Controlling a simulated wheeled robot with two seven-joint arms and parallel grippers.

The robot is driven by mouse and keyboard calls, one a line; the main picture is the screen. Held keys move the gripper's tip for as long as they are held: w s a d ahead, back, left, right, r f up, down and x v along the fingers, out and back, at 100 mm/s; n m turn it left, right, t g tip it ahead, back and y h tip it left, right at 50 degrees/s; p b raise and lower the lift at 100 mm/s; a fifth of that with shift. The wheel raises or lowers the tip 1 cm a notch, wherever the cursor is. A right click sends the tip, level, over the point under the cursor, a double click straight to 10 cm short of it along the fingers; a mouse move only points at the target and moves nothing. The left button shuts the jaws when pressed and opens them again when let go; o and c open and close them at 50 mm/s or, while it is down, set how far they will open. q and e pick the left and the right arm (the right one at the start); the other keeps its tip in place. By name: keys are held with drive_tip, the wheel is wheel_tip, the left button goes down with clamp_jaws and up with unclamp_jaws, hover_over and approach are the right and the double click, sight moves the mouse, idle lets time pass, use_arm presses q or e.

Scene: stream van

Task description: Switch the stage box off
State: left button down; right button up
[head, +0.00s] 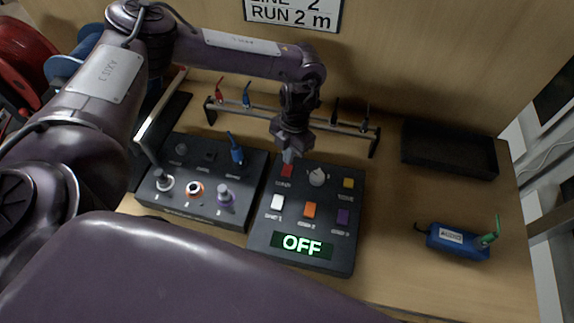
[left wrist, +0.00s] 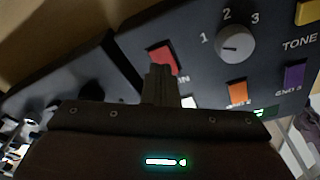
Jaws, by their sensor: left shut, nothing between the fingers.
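A dark control box (head: 258,236) stands on the bench with a lit display (head: 303,245) reading OFF. It carries a red button (head: 287,171), a pale rotary knob (head: 318,177), and yellow, white, orange and purple buttons. In the left wrist view the red button (left wrist: 162,58) is beside the knob (left wrist: 235,43), which is marked 1, 2, 3. My left gripper (head: 289,156) is shut and empty, pointing down at the red button's far edge. Its fingertips (left wrist: 160,72) overlap the red button in the wrist view; I cannot tell whether they touch it. My right gripper is not in view.
A second dark box (head: 150,192) with sockets and a blue plug (head: 237,152) stands at left. A rail (head: 330,124) with hanging leads runs behind. A black tray (head: 448,150) and a blue device (head: 457,240) are at right, with bare bench between.

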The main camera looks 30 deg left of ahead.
use_arm(q)
wheel_tip(320, 180, up, 5)
drive_tip(key=p, duration=0.3)
drive_tip(key=shift+s+f, duration=0.1)
idle(0.6)
